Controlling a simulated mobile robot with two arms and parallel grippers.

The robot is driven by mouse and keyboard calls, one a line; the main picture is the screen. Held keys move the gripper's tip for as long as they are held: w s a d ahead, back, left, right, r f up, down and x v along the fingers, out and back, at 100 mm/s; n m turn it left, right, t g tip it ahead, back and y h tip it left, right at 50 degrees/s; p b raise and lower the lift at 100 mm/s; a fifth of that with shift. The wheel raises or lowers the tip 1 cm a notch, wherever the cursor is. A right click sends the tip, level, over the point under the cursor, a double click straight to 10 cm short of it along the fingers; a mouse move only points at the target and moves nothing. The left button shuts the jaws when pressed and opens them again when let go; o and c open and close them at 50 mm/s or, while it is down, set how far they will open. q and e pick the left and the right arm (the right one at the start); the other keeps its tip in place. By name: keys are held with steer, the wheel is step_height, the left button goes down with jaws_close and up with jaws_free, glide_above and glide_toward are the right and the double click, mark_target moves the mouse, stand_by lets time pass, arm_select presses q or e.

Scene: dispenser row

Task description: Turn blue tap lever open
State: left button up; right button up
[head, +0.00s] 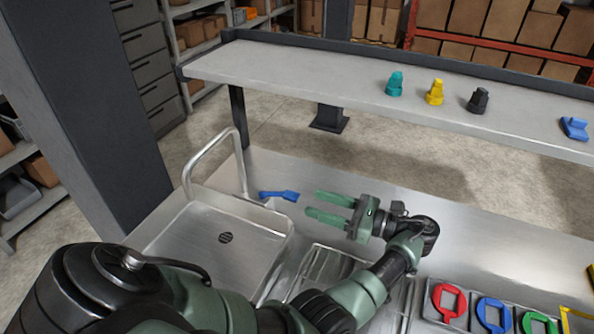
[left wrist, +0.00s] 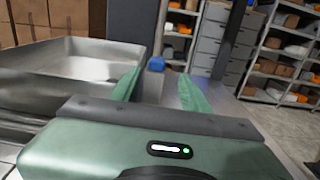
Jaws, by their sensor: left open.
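The blue tap lever (head: 279,195) lies roughly level beside the base of the curved metal tap (head: 215,158), at the back right of the sink (head: 185,235). My left gripper (head: 312,203) is open and empty, its two green fingers pointing left toward the lever's free end with a small gap between. In the left wrist view, the blue lever (left wrist: 156,64) shows end-on between and beyond the open fingers. My right gripper is not in view.
A raised grey shelf (head: 300,82) runs behind, bearing teal (head: 395,84), yellow (head: 435,92) and black (head: 478,100) nozzle-like pieces and a blue piece (head: 574,128). Red (head: 436,300), blue and green ring-shaped pieces sit at the lower right. The steel counter around the gripper is clear.

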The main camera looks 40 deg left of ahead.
mark_target(298, 197)
arm_select(q)
steer(key=shift+a+r, duration=0.1)
steer(key=shift+r, duration=0.1)
steer(key=p+x, duration=0.1)
steer(key=x, duration=0.1)
steer(key=p+x, duration=0.1)
steer(key=x, duration=0.1)
steer(key=p+x, duration=0.1)
steer(key=x, duration=0.1)
steer(key=shift+s+r, duration=0.3)
steer(key=shift+s, duration=0.1)
steer(key=shift+s+a+f, duration=0.15)
steer(key=shift+a+f, duration=0.05)
steer(key=shift+a, duration=0.4)
jaws_close()
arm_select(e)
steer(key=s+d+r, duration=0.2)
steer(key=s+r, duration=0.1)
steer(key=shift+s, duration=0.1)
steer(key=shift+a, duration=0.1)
